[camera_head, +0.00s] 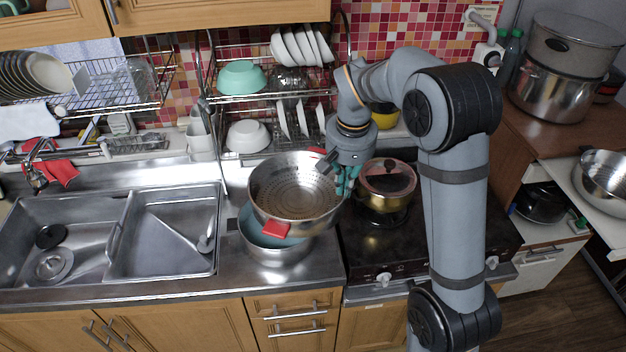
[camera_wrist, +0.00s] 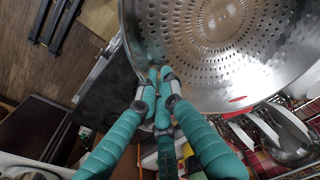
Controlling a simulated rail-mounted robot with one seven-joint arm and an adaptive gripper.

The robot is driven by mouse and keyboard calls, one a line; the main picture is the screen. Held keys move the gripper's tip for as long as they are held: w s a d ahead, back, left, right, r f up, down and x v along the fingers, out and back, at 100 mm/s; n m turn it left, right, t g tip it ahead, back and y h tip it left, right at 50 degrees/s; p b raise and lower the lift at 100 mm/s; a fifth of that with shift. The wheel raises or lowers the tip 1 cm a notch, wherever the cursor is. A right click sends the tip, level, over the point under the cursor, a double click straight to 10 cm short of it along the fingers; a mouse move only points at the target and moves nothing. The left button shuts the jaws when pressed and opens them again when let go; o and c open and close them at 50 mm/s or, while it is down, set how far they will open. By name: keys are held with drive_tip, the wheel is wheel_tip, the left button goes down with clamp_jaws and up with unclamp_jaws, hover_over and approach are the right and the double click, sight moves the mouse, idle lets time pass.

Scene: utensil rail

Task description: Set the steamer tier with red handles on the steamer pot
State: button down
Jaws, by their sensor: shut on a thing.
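The steamer tier (camera_head: 290,190) is a wide metal bowl with a perforated bottom and a red handle (camera_head: 276,230) on its near side. My gripper (camera_head: 346,182), with teal fingers, is shut on its right rim. In the wrist view the fingertips of my gripper (camera_wrist: 160,75) meet the edge of the tier (camera_wrist: 190,50), and a red handle (camera_wrist: 237,100) shows. A round metal pot (camera_head: 275,254) with a blue-green inside, seemingly the steamer pot, stands on the counter below. The tier is over it, offset to the upper right, and hides much of its opening. Contact between them cannot be told.
A lidded pot (camera_head: 386,190) stands on the dark stove (camera_head: 385,245) just right of my gripper. The sink (camera_head: 165,235) lies to the left. A dish rack (camera_head: 265,95) with bowls and plates is behind. Large pots (camera_head: 555,85) stand at the far right.

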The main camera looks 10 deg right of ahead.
sight(316, 179)
drive_tip(key=shift+m, duration=0.3)
drive_tip(key=w+a+f, duration=0.2)
drive_tip(key=w+a+f+p, duration=0.1)
drive_tip(key=w+a+f, duration=0.1)
drive_tip(key=w+f, duration=0.1)
drive_tip(key=w+a+f+p, duration=0.1)
drive_tip(key=w+a+f, duration=0.1)
drive_tip(key=w, duration=0.1)
drive_tip(key=shift+f, duration=0.2)
drive_tip(key=shift+s, duration=0.1)
drive_tip(key=shift+f+b, duration=0.1)
drive_tip(key=shift+b, duration=0.25)
drive_tip(key=shift+s+f+b, duration=0.1)
drive_tip(key=shift+f+b, duration=0.4)
drive_tip(key=shift+b, duration=0.05)
wheel_tip(316, 179, down, 5)
drive_tip(key=b, duration=0.4)
drive_tip(key=shift+r, duration=0.15)
drive_tip(key=shift+f+b, duration=0.95)
drive_tip(key=shift+b, duration=0.15)
drive_tip(key=c, duration=2.4)
unclamp_jaws()
drive_tip(key=o, duration=0.6)
drive_tip(key=shift+c, duration=0.2)
